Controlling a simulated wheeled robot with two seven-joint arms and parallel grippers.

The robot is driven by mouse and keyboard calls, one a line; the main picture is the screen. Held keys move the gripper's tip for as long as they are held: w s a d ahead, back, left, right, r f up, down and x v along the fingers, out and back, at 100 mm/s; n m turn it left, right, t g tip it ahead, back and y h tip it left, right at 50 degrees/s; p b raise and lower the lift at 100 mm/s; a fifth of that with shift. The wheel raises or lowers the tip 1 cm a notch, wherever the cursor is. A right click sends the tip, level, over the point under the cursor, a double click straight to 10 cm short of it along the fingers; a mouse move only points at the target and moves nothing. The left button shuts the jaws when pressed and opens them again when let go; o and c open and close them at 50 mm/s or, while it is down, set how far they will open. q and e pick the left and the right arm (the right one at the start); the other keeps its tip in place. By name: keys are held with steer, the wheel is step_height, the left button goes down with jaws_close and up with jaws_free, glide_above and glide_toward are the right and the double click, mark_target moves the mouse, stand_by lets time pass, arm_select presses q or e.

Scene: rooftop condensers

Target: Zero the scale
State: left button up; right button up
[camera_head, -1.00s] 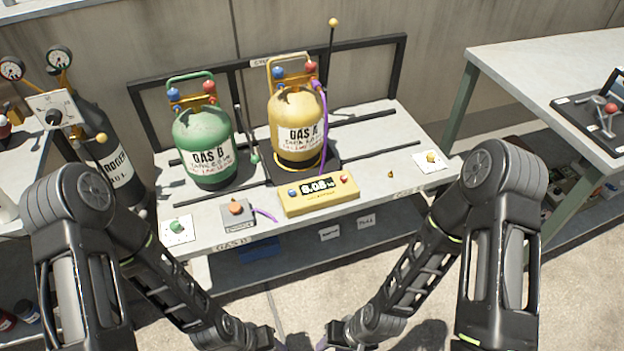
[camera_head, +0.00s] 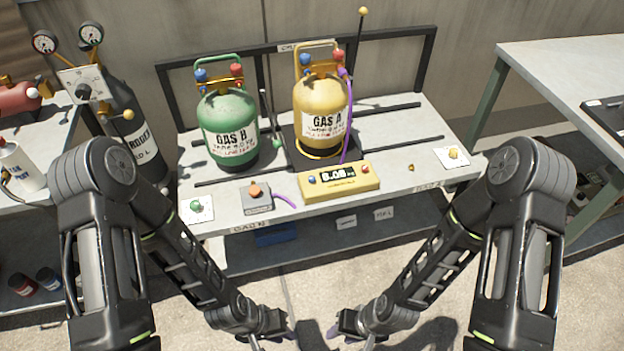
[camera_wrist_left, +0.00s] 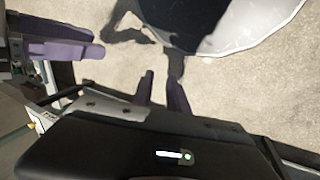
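The scale's yellow console (camera_head: 339,182) sits at the front of the bench, with a blue button (camera_head: 312,179) left of its display and a red button (camera_head: 367,170) right of it. The display is lit and seems to read about 8.08; the digits are blurred. The yellow GAS A cylinder (camera_head: 321,112) stands upright on the scale's black platform (camera_head: 289,144). My left gripper (camera_head: 274,340) and right gripper (camera_head: 350,341) hang low in front of the bench, away from the console. Both have parted fingers and look empty. The left fingers also show in the left wrist view (camera_wrist_left: 162,90).
The green GAS B cylinder (camera_head: 228,129) stands left of the platform. A nitrogen cylinder (camera_head: 139,139) stands left.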

arm_select(q)
jaws_close()
stand_by(1.4)
